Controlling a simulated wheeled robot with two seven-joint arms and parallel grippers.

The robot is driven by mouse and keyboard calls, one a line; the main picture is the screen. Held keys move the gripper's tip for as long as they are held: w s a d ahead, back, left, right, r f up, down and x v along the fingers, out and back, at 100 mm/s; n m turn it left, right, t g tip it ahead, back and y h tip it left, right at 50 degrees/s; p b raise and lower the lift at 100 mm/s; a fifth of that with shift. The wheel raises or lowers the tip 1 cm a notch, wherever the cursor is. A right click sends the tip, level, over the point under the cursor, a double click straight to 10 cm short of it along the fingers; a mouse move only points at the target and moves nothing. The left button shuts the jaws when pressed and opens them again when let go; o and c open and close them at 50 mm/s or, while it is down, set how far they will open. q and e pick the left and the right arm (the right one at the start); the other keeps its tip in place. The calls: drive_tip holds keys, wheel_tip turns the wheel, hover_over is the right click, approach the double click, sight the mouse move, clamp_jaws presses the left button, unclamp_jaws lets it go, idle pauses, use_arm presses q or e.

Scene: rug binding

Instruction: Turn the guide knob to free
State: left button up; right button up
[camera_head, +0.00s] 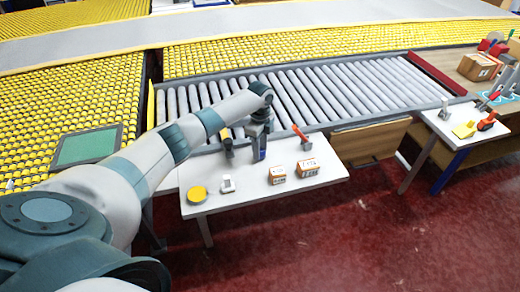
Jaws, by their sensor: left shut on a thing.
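My left arm reaches in from the left over a white table (240,199). Its left gripper (260,150) points down at the table's back part and is shut on a small dark-blue thing, mostly hidden by the gripper. I cannot make out the guide knob or its setting. A dark upright device with a yellow top (226,142) stands just left of the gripper. An orange-red lever on a grey base (301,137) stands to its right. My right gripper is not in view.
On the white table are a yellow disc (197,194), a small white piece (228,184) and two orange-and-white boxes, one left (277,175) and one right (308,168). A roller conveyor (330,92) runs behind. A second table (446,122) holds tools at the right. Red floor lies in front.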

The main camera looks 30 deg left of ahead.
use_arm(q)
drive_tip(key=shift+r, duration=0.1)
drive_tip(key=o, duration=1)
drive_tip(key=shift+o, duration=0.2)
wheel_tip(320, 180, up, 17)
drive_tip(key=b, duration=0.4)
drive_tip(key=shift+r, duration=0.2)
drive_tip(key=shift+f, duration=0.1)
